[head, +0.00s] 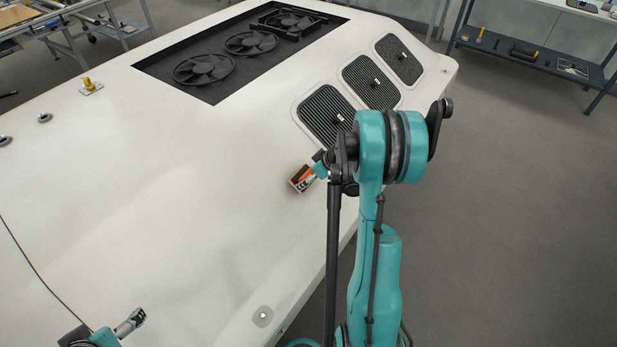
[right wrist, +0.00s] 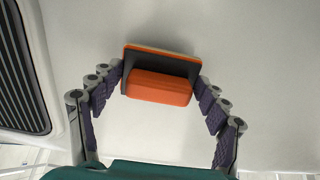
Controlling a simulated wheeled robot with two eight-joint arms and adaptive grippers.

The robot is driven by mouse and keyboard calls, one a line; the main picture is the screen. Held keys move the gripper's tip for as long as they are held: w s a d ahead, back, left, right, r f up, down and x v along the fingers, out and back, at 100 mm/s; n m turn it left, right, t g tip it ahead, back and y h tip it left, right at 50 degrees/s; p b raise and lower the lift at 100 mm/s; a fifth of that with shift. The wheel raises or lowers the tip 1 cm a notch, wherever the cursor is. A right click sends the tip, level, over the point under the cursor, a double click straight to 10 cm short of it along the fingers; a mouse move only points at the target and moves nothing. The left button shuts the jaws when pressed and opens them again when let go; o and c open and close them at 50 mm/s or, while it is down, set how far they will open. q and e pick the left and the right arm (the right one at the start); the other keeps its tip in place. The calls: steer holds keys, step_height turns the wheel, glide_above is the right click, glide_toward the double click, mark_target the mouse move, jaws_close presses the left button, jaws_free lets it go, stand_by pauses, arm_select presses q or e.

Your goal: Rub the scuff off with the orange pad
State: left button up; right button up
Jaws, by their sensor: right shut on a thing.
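The orange pad (head: 299,173) is an orange block with a dark backing and a pale outer layer. It is over the large white panel (head: 150,190), just left of the vents; I cannot tell whether it touches. My right gripper (head: 311,177) is shut on the pad. In the right wrist view, the pad (right wrist: 160,88) sits between the two fingertips of this gripper (right wrist: 160,78). My left gripper (head: 131,322) is low over the panel at the bottom left, and its jaw opening is unclear. I cannot make out a definite scuff; only faint grey shading shows on the panel.
A dark recess with several fans (head: 205,68) lies at the back. Slatted vents (head: 326,115) lie along the right; one (right wrist: 20,75) shows in the right wrist view. A yellow-topped fitting (head: 89,86) and a thin black cable (head: 35,268) are at left. The panel's middle is clear.

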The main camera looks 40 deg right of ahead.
steer(key=shift+b+x, duration=0.7)
steer(key=shift+x, duration=0.25)
stand_by(0.3)
steer(key=shift+s+a+r, duration=0.1)
steer(key=shift+s+a, duration=0.2)
steer(key=shift+a, duration=0.5)
steer(key=shift+s+a+r, duration=0.1)
steer(key=shift+s+a, duration=0.15)
steer(key=shift+a, duration=0.6)
steer(key=shift+w+d+f+b, duration=0.1)
steer(key=shift+w+d+b, duration=0.2)
steer(key=shift+d, duration=0.55)
steer(key=shift+w+d+f+b, duration=0.1)
steer(key=shift+w+d+b, duration=0.15)
steer(key=shift+d, duration=0.55)
steer(key=shift+r, duration=0.1)
steer(key=shift+s+d+r+p, duration=0.1)
steer(key=shift+s+r+p, duration=0.2)
steer(key=shift+r+p, duration=0.2)
steer(key=shift+p+v, duration=0.6)
steer(key=shift+v, duration=0.8)
steer(key=shift+f, duration=0.1)
